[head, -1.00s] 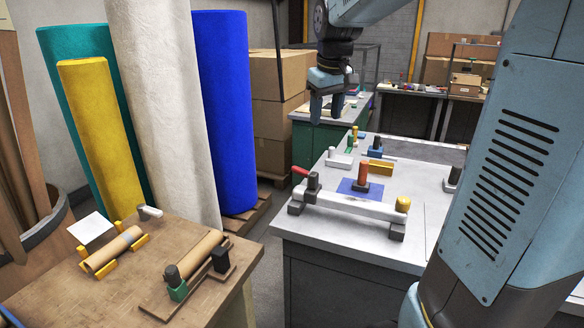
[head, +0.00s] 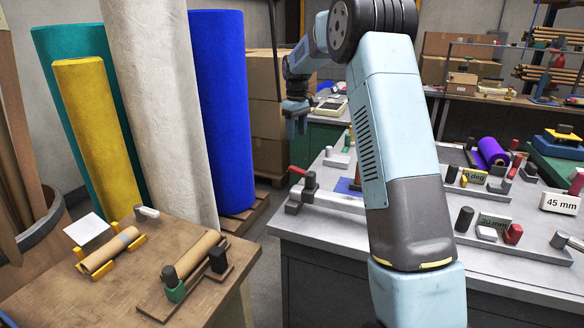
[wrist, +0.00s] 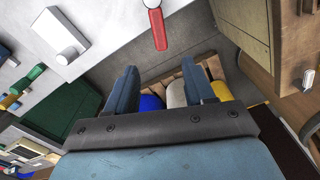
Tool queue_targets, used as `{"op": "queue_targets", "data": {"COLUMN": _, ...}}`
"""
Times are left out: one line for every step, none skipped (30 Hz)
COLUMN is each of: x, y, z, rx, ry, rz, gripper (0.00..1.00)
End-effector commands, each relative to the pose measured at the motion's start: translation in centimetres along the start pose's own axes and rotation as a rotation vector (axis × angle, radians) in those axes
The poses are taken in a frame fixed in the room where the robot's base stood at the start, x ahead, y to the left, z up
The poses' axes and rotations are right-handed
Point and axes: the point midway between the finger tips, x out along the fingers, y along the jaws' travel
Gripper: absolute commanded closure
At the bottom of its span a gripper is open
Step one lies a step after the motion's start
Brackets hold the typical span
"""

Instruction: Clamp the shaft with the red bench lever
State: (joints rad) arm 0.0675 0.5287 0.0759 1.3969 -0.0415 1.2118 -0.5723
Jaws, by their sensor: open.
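The red bench lever (head: 298,171) sticks out to the left from a dark post at the left end of the white bench's fixture. In the wrist view the red lever (wrist: 159,30) shows at the top centre, ahead of the fingers and apart from them. A pale shaft-like bar (head: 338,202) runs right from the lever's post; my arm hides its right part. My gripper (head: 297,122) hangs in the air above and behind the lever in the head view, open and empty. Its two fingers (wrist: 160,88) stand apart in the wrist view.
A wooden table (head: 120,280) with cardboard tubes in holders stands at the left front. Tall felt rolls, including a blue one (head: 222,110), stand behind it. The white bench (head: 305,228) carries small blocks, a purple roll (head: 492,152) and a 45 mm sign (head: 560,203).

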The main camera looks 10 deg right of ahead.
Motion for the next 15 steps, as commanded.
{"op": "queue_targets", "data": {"x": 0.4, "y": 0.2, "z": -0.3, "rx": -0.004, "ry": -0.002, "rz": -0.002, "gripper": 0.47}}
{"op": "queue_targets", "data": {"x": 0.5, "y": 0.2, "z": -0.4, "rx": -0.005, "ry": -0.003, "rz": -0.003, "gripper": 0.47}}
{"op": "queue_targets", "data": {"x": 0.7, "y": 0.3, "z": -0.4, "rx": -0.007, "ry": -0.004, "rz": -0.004, "gripper": 0.47}}
{"op": "queue_targets", "data": {"x": 0.9, "y": 0.3, "z": -0.5, "rx": -0.008, "ry": -0.005, "rz": -0.004, "gripper": 0.47}}
{"op": "queue_targets", "data": {"x": 1.1, "y": 0.3, "z": -0.5, "rx": -0.008, "ry": -0.005, "rz": -0.005, "gripper": 0.47}}
{"op": "queue_targets", "data": {"x": 1.4, "y": 0.3, "z": -0.5, "rx": -0.008, "ry": -0.006, "rz": -0.005, "gripper": 0.47}}
{"op": "queue_targets", "data": {"x": 1.8, "y": 0.3, "z": -0.5, "rx": -0.008, "ry": -0.006, "rz": -0.005, "gripper": 0.47}}
{"op": "queue_targets", "data": {"x": 2.1, "y": 0.3, "z": -0.4, "rx": -0.008, "ry": -0.006, "rz": -0.005, "gripper": 0.47}}
{"op": "queue_targets", "data": {"x": 2.7, "y": 0.3, "z": -0.4, "rx": -0.008, "ry": -0.007, "rz": -0.006, "gripper": 0.47}}
{"op": "queue_targets", "data": {"x": 3.2, "y": 0.2, "z": -0.4, "rx": -0.008, "ry": -0.008, "rz": -0.006, "gripper": 0.47}}
{"op": "queue_targets", "data": {"x": 3.7, "y": 0.2, "z": -0.4, "rx": -0.008, "ry": -0.007, "rz": -0.006, "gripper": 0.47}}
{"op": "queue_targets", "data": {"x": 4.4, "y": 0.2, "z": -0.4, "rx": -0.008, "ry": -0.007, "rz": -0.006, "gripper": 0.47}}
{"op": "queue_targets", "data": {"x": 5.0, "y": 0.2, "z": -0.4, "rx": -0.008, "ry": -0.008, "rz": -0.006, "gripper": 0.47}}
{"op": "queue_targets", "data": {"x": 5.5, "y": 0.2, "z": -0.4, "rx": -0.008, "ry": -0.007, "rz": -0.006, "gripper": 0.47}}
{"op": "queue_targets", "data": {"x": 6.2, "y": 0.2, "z": -0.4, "rx": -0.008, "ry": -0.007, "rz": -0.005, "gripper": 0.47}}
